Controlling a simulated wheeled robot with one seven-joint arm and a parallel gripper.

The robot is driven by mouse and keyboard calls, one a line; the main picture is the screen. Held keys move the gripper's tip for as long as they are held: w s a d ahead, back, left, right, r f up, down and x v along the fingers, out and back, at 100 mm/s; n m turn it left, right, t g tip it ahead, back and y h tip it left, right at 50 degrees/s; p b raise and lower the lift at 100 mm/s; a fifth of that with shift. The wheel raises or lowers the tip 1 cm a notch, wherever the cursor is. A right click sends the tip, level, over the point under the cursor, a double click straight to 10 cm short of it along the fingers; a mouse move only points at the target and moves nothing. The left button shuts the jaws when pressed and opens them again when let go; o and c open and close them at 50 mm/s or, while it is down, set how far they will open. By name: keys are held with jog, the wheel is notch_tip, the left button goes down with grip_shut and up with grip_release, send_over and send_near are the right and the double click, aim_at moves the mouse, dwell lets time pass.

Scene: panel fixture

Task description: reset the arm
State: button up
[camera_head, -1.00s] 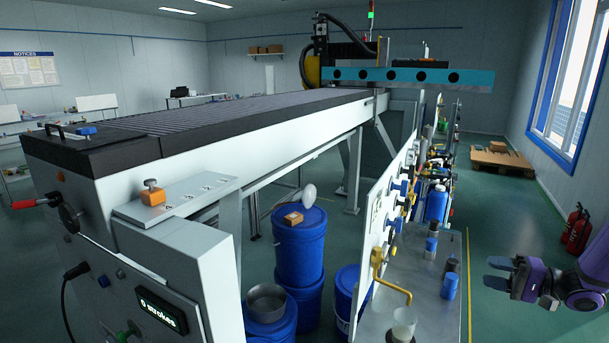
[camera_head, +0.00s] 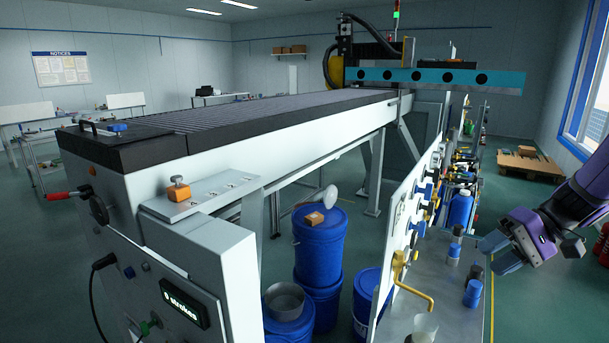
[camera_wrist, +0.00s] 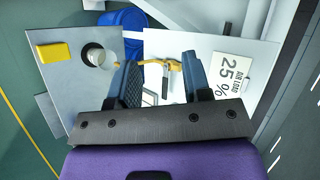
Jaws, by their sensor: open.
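My gripper (camera_head: 497,254) is at the right in the head view, over the right side of the grey bench. It is open, and no object shows held in it. In the wrist view my gripper (camera_wrist: 158,78) has its two dark blue fingers apart. A yellow bent handle (camera_wrist: 174,64) on the white panel shows in the gap between and beyond the fingers. I cannot tell how far the fingertips are from it, but in the head view the gripper is well to the right of the yellow handle (camera_head: 412,286).
The white panel (camera_head: 392,250) carries several valves and fittings. The grey bench (camera_head: 445,297) holds several blue cylinders (camera_head: 472,293) and a pale cup (camera_head: 424,326). Blue drums (camera_head: 318,245) stand left of the panel. The large machine (camera_head: 200,180) fills the left. A sign (camera_wrist: 231,75) reads 25%.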

jog(key=s+a+r+n+t+h, duration=0.1)
jog(key=s+a+r+t+h, duration=0.1)
jog(key=s+r+h, duration=0.3)
jog(key=s+a+r+n+t+h, duration=0.1)
jog(key=s+a+r+t+h, duration=0.2)
jog(key=s+r, duration=0.6)
jog(key=shift+s+a+h, duration=1.15)
jog(key=shift+h, duration=0.05)
dwell(0.4)
